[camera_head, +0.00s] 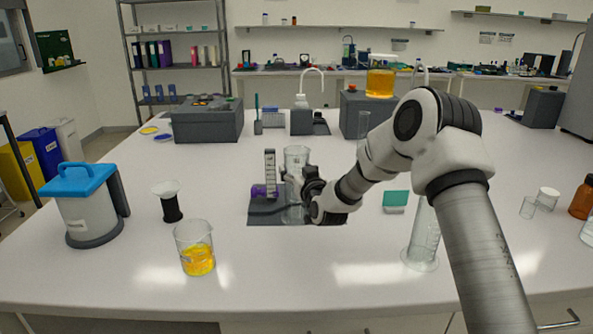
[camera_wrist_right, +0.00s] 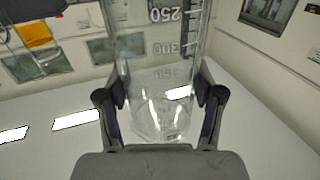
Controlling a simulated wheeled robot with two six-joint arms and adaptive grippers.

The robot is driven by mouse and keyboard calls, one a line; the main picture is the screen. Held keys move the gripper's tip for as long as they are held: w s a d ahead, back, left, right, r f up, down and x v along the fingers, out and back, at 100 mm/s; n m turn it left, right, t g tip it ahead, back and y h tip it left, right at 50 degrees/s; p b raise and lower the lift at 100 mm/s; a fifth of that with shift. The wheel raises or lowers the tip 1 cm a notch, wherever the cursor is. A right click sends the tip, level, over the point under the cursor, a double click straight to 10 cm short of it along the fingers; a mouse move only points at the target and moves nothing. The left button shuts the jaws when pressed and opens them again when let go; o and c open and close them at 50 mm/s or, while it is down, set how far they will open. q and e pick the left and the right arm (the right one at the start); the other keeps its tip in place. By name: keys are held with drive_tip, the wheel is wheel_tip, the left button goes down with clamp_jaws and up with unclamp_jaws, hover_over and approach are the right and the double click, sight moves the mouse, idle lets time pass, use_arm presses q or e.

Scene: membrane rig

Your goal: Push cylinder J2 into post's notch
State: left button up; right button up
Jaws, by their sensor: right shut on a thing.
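A clear graduated cylinder (camera_head: 296,160) stands upright over a dark grey base plate (camera_head: 262,218) in the head view. I read no J2 label on it. My right gripper (camera_head: 293,183) is shut on its lower part from the right. In the right wrist view the cylinder (camera_wrist_right: 160,75), marked 250 and 300, sits between the two fingers of the gripper (camera_wrist_right: 161,92). A pale post with dark marks (camera_head: 270,168) stands just left of the cylinder, with a purple part (camera_head: 259,191) beside it. The notch cannot be made out. My left gripper is not in view.
A blue-lidded container (camera_head: 85,205) is further left. Another tall clear cylinder (camera_head: 422,243) stands right, partly behind my arm. The front middle of the bench is clear.

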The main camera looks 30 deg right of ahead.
drive_tip(key=shift+w+d, duration=0.2)
drive_tip(key=shift+w, duration=0.15)
drive_tip(key=shift+f, duration=0.1)
drive_tip(key=o, duration=1.5)
